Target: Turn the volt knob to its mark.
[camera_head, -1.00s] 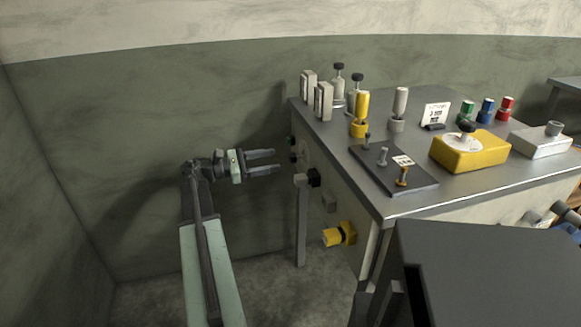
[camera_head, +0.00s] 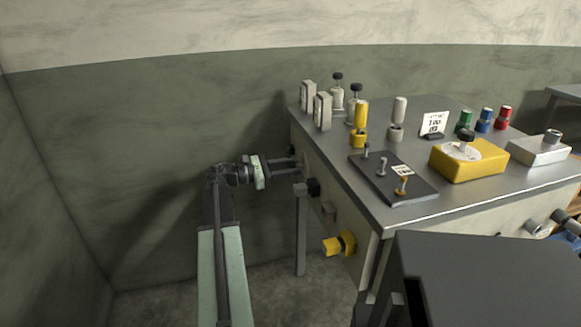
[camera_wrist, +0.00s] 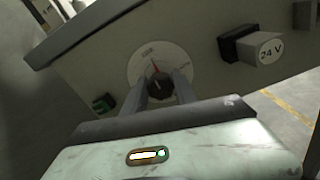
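A black knob (camera_wrist: 159,88) sits on a round white dial (camera_wrist: 141,59) on the side panel of the bench. I take it as the volt knob, but the dial's lettering is too small to read. A red line (camera_wrist: 154,67) shows on the dial just above the knob. My gripper (camera_wrist: 160,78) has one finger on each side of the knob, apart from each other, with small gaps seeming to show beside it. In the head view, my gripper (camera_head: 296,164) reaches the bench's left side; the knob is hidden there.
A block labelled 24 V (camera_wrist: 270,49) juts from the panel right of the dial, and a green-black part (camera_wrist: 104,103) sits to its left. A yellow fitting (camera_head: 339,244) sticks out lower down. The bench top (camera_head: 350,205) holds several knobs, levers and posts.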

